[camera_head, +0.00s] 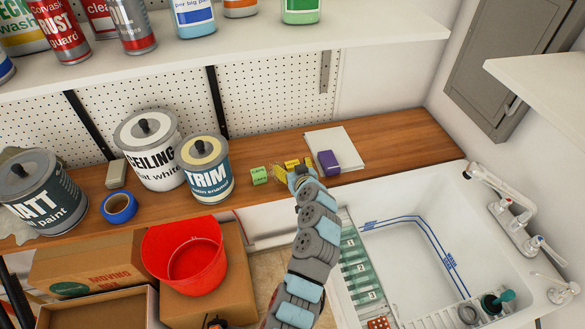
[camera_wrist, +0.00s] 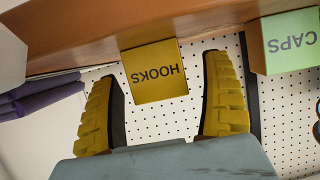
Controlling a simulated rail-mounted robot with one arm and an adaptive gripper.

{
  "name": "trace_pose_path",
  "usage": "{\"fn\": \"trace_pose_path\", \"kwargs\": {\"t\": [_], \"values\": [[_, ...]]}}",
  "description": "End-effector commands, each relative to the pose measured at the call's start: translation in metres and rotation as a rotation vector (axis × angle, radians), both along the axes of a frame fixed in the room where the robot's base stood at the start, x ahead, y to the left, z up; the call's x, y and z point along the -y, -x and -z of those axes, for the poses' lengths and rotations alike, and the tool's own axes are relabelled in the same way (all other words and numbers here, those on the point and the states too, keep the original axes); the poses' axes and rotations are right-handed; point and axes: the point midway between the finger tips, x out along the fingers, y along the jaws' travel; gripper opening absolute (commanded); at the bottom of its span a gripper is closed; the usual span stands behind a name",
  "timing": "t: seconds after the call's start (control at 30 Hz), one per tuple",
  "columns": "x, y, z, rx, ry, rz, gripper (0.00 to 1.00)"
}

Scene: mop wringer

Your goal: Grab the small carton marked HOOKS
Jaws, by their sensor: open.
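The small yellow carton marked HOOKS (camera_wrist: 154,72) is in the upper middle of the wrist view, its lettering upside down. In the head view the yellow carton (camera_head: 291,164) sits on the wooden counter, partly hidden by my gripper. My gripper (camera_wrist: 160,82) is open, with a yellow finger pad on each side of the carton in the picture. Gaps show between the carton and both pads, and nothing is held. In the head view my gripper (camera_head: 293,173) is low over the counter at the carton.
A green CAPS carton (camera_head: 259,176) stands just left of the yellow carton. A purple box (camera_head: 328,163) rests on a white board (camera_head: 340,142) to the right. The TRIM can (camera_head: 207,168) stands farther left. The sink (camera_head: 425,235) lies in front right.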

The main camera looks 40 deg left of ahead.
Motion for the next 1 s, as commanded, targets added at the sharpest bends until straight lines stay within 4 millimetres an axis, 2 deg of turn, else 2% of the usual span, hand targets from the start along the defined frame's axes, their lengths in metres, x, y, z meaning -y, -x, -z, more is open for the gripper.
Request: {"fn": "trace_pose_path", "kwargs": {"t": [0.07,0.2,0.3,0.73,0.87,1.0], "values": [[0.000,0.000,0.000,0.000,0.000,0.000,0.77],[0.000,0.000,0.000,0.000,0.000,0.000,0.36],[0.000,0.000,0.000,0.000,0.000,0.000,0.12],[0.000,0.000,-0.004,0.003,-0.002,0.001,0.12],[0.000,-0.001,-0.016,0.005,-0.002,0.001,0.12],[-0.001,0.003,-0.036,0.004,-0.002,0.000,0.12]]}}
